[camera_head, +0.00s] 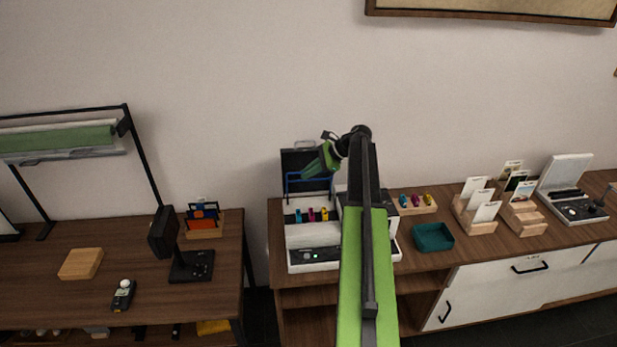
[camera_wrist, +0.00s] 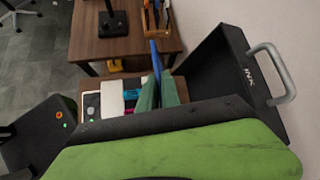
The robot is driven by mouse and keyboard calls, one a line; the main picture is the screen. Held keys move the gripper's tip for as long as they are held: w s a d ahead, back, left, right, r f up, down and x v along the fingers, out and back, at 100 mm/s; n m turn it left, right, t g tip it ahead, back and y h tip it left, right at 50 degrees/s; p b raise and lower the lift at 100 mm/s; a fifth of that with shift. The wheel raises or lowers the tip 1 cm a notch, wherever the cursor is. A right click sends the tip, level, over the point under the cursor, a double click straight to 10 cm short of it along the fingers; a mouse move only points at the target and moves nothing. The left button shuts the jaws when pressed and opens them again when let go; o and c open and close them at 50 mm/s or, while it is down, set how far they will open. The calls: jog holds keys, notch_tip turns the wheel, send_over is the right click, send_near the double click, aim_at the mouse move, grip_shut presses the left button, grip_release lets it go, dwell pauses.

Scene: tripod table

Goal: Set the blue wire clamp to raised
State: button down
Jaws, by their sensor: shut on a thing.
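The blue wire clamp (camera_head: 287,189) is a thin blue bail on the white machine (camera_head: 314,255). In the head view it stands roughly upright in front of the raised black lid, above several coloured cartridges (camera_head: 311,214). My gripper (camera_head: 308,172) reaches it from the upper right, its green fingers at the clamp's top bar. In the wrist view the blue clamp (camera_wrist: 155,55) shows between the tips of the green fingers (camera_wrist: 158,88), which are shut on it. My gripper hides part of the bar, and my arm hides the machine's right part.
The raised black lid (camera_wrist: 225,75), marked INK and with a grey handle (camera_wrist: 280,70), stands close to the fingers. Right of the machine are a small cartridge rack (camera_head: 414,205), a teal tray (camera_head: 433,237) and wooden card holders (camera_head: 474,215). A gap separates the left desk (camera_head: 60,300).

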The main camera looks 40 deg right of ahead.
jog(key=shift+w+d+r, duration=0.1)
jog(key=shift+w+d, duration=0.35)
jog(key=shift+w, duration=0.3)
jog(key=shift+w+d+r, duration=0.1)
jog(key=shift+w+d, duration=0.3)
jog(key=shift+w, duration=0.35)
jog(key=shift+w+d+r, duration=0.1)
jog(key=shift+w+d, duration=0.35)
jog(key=shift+w, duration=0.3)
jog(key=c, duration=1.6)
grip_release()
jog(key=p+v, duration=1.2)
jog(key=v, duration=0.5)
jog(key=shift+s+d+r, duration=0.1)
